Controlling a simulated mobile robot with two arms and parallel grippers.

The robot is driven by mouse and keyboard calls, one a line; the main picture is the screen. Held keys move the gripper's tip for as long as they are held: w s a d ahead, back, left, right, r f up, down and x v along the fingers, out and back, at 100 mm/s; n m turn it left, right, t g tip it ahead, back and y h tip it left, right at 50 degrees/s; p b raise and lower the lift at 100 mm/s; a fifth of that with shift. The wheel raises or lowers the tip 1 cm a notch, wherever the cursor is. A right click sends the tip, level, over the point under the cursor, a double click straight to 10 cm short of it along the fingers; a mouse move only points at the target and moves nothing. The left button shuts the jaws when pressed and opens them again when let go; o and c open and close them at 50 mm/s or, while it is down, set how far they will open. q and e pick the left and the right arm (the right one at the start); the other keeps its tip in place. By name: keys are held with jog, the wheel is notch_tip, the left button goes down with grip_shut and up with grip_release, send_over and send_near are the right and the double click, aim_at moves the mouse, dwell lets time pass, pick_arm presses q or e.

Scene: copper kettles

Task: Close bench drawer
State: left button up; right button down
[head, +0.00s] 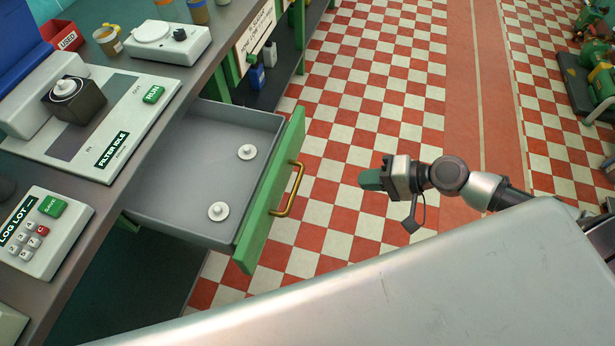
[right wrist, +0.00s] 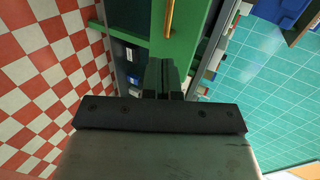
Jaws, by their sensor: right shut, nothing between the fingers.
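The bench drawer (head: 183,185) stands pulled out from the bench in the head view. It is a grey tray with a green front (head: 268,200) and a brass handle (head: 290,188). Two small white round pieces (head: 247,152) lie inside it. My right gripper (head: 364,180) is shut and empty, to the right of the handle and apart from it. In the right wrist view its fingers (right wrist: 164,78) are together, with the green front (right wrist: 186,25) and the brass handle (right wrist: 169,18) beyond them. My left gripper is not in view.
The bench top (head: 115,205) carries a filter machine (head: 85,120), a log keypad (head: 40,235) and a white scale (head: 165,42). A lower shelf (head: 270,90) holds small bottles. The checkered floor (head: 360,90) right of the drawer is clear. Green machinery (head: 590,75) stands at the far right.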

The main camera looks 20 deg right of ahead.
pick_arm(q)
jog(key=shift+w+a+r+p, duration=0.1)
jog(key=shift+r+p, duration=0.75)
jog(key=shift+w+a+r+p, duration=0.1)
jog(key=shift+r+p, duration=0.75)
pick_arm(e)
jog(key=r+x, duration=0.1)
jog(key=x, duration=1.2)
jog(key=shift+w+a+f, duration=0.15)
jog(key=shift+w+a, duration=0.2)
jog(key=shift+a, duration=0.2)
